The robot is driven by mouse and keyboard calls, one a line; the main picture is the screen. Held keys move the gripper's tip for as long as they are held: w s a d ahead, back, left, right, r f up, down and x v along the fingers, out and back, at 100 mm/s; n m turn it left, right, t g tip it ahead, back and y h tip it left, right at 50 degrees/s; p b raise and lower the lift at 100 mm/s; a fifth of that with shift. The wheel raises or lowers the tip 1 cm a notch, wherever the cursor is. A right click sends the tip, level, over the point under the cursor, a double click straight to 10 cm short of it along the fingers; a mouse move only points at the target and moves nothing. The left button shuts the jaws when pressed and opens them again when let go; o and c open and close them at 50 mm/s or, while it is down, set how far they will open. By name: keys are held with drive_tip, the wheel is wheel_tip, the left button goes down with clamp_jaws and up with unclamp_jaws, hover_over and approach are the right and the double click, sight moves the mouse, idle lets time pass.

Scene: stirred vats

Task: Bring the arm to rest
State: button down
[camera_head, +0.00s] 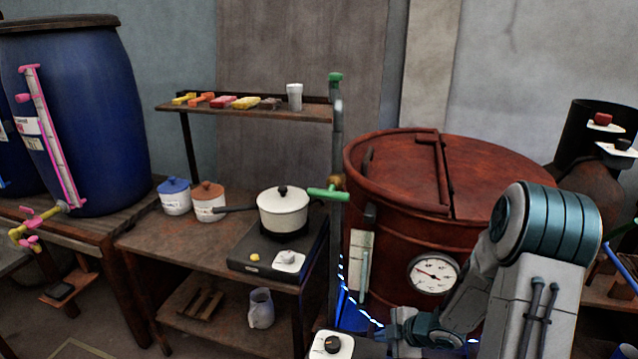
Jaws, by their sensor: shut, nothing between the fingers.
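My arm (540,285) stands at the lower right of the head view, in front of the red-brown vat. It is bent, with its grey and teal links folded downward. My gripper (386,332) is low at the bottom of the picture, pointing left, below the vat's dial. It is shut and holds nothing. Its fingertips are small and dark here, and the frame's lower edge cuts off part of the arm.
The red-brown vat (390,235) with a dial (434,274) stands close behind my arm. A green-handled pipe (336,150) rises beside the vat. A bench holds a white pot (283,212).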

drive_tip(key=s+d+r+m+h+p, duration=0.25)
drive_tip(key=r+m+h, duration=0.2)
drive_tip(key=r, duration=0.45)
drive_tip(key=s+d+r+m+h+p, duration=0.1)
drive_tip(key=d+r+m+h, duration=0.3)
drive_tip(key=r, duration=0.5)
drive_tip(key=s+a+r+m+g+y+p, duration=0.1)
drive_tip(key=s+a+r+m, duration=0.3)
drive_tip(key=s, duration=0.5)
drive_tip(key=s+a+r+m+g+y+p, duration=0.1)
drive_tip(key=s+a+r+m+g, duration=0.1)
drive_tip(key=s+a+r+m, duration=0.3)
drive_tip(key=s+r+m, duration=0.1)
drive_tip(key=s+r, duration=0.1)
drive_tip(key=s, duration=0.1)
drive_tip(key=shift+s+a+r, duration=0.15)
drive_tip(key=shift+s+r, duration=0.15)
drive_tip(key=shift+s, duration=0.05)
drive_tip(key=shift+y, duration=0.25)
